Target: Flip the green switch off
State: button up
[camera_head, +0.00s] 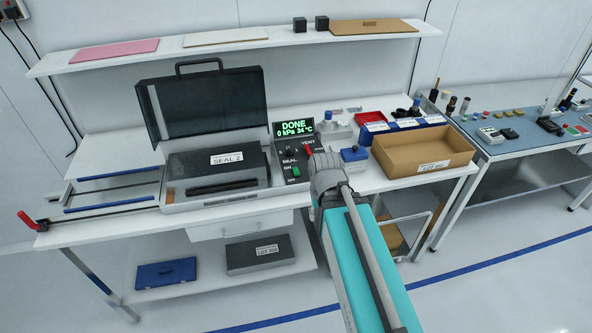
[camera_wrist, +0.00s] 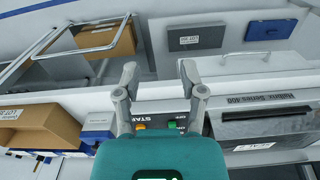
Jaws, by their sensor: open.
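The green switch (camera_head: 296,172) is small and sits on the front of the dark control panel (camera_head: 292,152), between ON and OFF lettering. Its position is too small to tell. A green spot that looks like this switch (camera_wrist: 172,125) shows in the wrist view, just beyond my teal wrist housing and partly hidden by it. My gripper (camera_wrist: 158,72) is open and empty, its two grey fingers apart and pointing past the panel's front edge. In the head view my arm covers the area right of the panel, and the fingertips cannot be made out.
The panel's screen (camera_head: 293,128) reads DONE, 0 kPa, 34 °C. A cardboard tray (camera_head: 424,155) lies right; an orange button (camera_wrist: 140,126) is near the switch.

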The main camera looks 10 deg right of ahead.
jog(key=shift+w+r, duration=0.1)
jog(key=shift+w, duration=0.3)
jog(key=c, duration=0.4)
jog(key=w+r+p, duration=0.1)
jog(key=w, duration=0.7)
jog(key=w+a+r+t+p, duration=0.1)
jog(key=w+r+p, duration=0.1)
jog(key=w, duration=0.7)
jog(key=w+a+r+t+p, duration=0.1)
jog(key=w+r+p, duration=0.1)
jog(key=w, duration=0.7)
jog(key=shift+w+r+n, duration=0.2)
jog(key=shift+n, duration=0.2)
grip_shut()
